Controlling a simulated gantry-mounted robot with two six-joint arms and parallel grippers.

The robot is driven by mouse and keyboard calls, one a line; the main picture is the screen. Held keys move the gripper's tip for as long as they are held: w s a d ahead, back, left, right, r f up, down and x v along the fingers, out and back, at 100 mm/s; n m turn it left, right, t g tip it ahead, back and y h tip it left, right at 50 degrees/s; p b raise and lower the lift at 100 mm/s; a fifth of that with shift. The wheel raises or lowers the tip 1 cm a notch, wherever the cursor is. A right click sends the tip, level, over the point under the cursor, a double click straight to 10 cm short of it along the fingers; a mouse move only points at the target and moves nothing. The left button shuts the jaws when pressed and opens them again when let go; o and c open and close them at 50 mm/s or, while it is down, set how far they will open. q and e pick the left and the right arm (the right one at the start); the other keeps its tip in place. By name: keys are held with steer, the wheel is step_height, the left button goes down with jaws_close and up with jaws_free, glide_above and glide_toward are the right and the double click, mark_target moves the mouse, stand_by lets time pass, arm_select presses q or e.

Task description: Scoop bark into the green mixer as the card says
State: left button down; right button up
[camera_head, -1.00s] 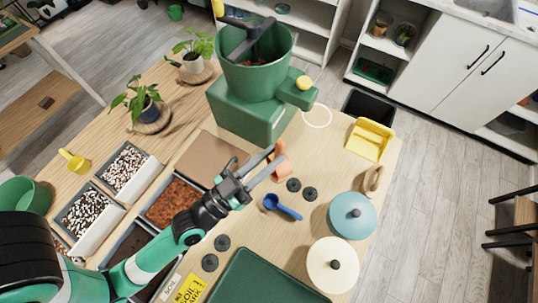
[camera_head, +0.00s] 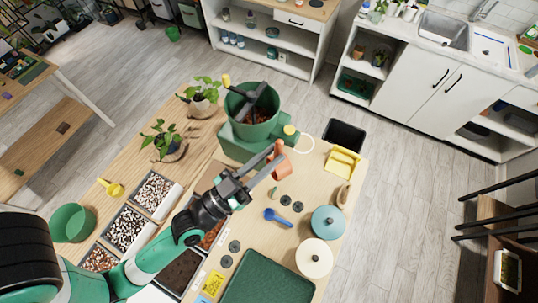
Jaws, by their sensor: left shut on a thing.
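The green mixer (camera_head: 243,149) stands at the back of the wooden table, its open bowl (camera_head: 267,130) facing up with brown material inside. My left gripper (camera_head: 273,160) is shut on an orange scoop (camera_head: 282,167) and holds it just in front of the mixer, outside the bowl. Whether the scoop holds bark cannot be told. The bark bin (camera_head: 212,236) shows reddish-brown chips, partly hidden under my left arm. A yellow card (camera_head: 213,283) lies near the table's front; its text is too small to read. My right gripper is not in view.
Bins of speckled material (camera_head: 153,193) and a green bowl (camera_head: 72,223) lie left. A blue scoop (camera_head: 278,217), blue lid (camera_head: 327,221), cream lid (camera_head: 314,258) and yellow dustpan (camera_head: 342,160) lie right. A green tray (camera_head: 262,279) is in front. Potted plants (camera_head: 203,95) stand behind.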

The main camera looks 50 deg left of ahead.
arm_select(q)
step_height(320, 180, up, 3)
steer(key=shift+f, duration=0.2)
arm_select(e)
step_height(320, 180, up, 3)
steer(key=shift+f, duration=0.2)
arm_select(q)
steer(key=shift+f, duration=0.1)
